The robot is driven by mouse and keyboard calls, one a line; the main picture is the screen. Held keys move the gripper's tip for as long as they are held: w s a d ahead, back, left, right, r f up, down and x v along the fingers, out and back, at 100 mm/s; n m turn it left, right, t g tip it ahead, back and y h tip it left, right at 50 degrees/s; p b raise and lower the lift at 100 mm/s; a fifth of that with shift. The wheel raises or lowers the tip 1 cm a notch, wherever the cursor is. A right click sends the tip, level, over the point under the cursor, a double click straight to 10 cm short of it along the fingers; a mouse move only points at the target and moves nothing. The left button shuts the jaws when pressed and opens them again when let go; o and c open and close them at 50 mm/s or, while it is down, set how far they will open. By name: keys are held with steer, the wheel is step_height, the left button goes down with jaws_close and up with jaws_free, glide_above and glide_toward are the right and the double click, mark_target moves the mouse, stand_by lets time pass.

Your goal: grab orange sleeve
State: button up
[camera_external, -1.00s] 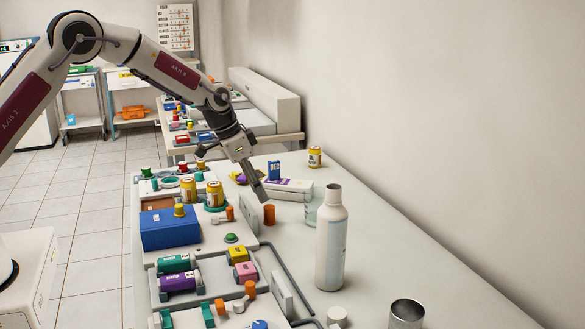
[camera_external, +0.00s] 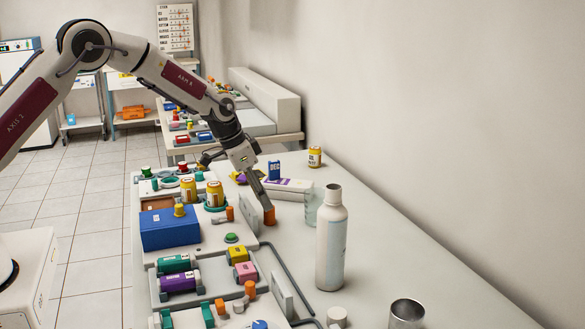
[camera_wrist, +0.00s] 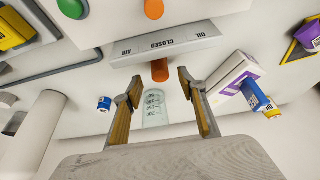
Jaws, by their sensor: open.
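The orange sleeve, a small upright cylinder (camera_external: 270,217), stands on the white bench, right of the equipment tray. In the wrist view it (camera_wrist: 160,71) is just beyond the fingertips, between their lines. My gripper (camera_external: 266,206) points down at the sleeve from above and behind it. In the wrist view my gripper (camera_wrist: 159,84) is open, with a finger on each side and nothing between the tips. The fingertips overlap the sleeve's top in the external view, so contact is unclear there.
A clear beaker (camera_external: 311,207) and a tall white bottle (camera_external: 331,245) stand to the right. A white-and-purple box (camera_external: 291,185) lies behind. Another orange cylinder (camera_external: 230,214) is on the tray.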

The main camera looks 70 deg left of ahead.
mark_target(269, 215)
steer(key=shift+x, duration=2.55)
steer(key=c, duration=0.8)
